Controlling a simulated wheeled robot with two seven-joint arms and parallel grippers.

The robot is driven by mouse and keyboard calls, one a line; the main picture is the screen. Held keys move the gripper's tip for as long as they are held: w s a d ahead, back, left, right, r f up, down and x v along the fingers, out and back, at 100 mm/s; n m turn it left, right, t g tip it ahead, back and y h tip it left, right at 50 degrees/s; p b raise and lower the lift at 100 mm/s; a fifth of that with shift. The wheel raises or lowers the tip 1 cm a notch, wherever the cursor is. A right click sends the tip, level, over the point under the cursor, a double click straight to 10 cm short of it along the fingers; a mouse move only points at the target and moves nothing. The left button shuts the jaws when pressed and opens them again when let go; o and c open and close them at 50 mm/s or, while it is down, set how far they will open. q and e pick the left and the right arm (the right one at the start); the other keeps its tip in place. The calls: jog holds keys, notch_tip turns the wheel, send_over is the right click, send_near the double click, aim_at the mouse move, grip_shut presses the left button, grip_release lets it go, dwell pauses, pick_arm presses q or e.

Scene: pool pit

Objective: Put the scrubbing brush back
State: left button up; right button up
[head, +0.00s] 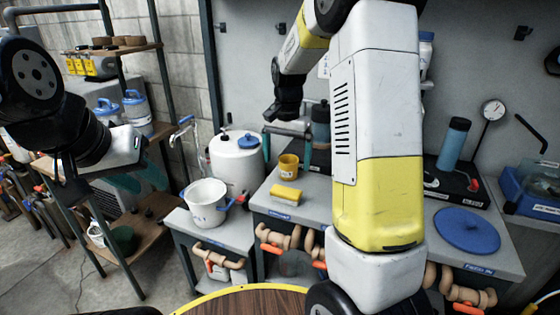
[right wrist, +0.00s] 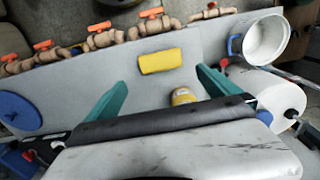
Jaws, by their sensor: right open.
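A yellow block (head: 285,195), which may be the scrubbing brush, lies on the grey middle counter; I cannot make out bristles. It also shows in the right wrist view (right wrist: 160,62), just beyond and between the fingertips. A yellow cup (head: 288,165) stands behind it, and shows in the right wrist view (right wrist: 183,96) near one finger. My right gripper (head: 287,152) is open and empty, with teal fingers pointing down above the counter. It also shows in the right wrist view (right wrist: 160,80). My left gripper (head: 145,182) is at the left by the shelf; its jaw opening is unclear.
A white bucket (head: 207,203) stands on the lower counter at the left, with a white drum (head: 237,160) behind it. A blue disc (head: 466,230) lies on the right counter. Pipes with orange valves (head: 277,241) run below the counter front. My right arm hides part of the counter.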

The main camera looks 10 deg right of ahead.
jog(key=s+r+n+t, duration=0.2)
jog(key=s+r, duration=0.2)
jog(key=s, duration=0.4)
jog(key=s+a+r+n+t+y, duration=0.1)
jog(key=s+r, duration=0.3)
jog(key=s, duration=0.4)
jog(key=s+a+r+n+t+y, duration=0.1)
jog(key=s+r+n+t, duration=0.2)
jog(key=s, duration=0.5)
jog(key=shift+r+n, duration=0.6)
jog(key=shift+r, duration=0.3)
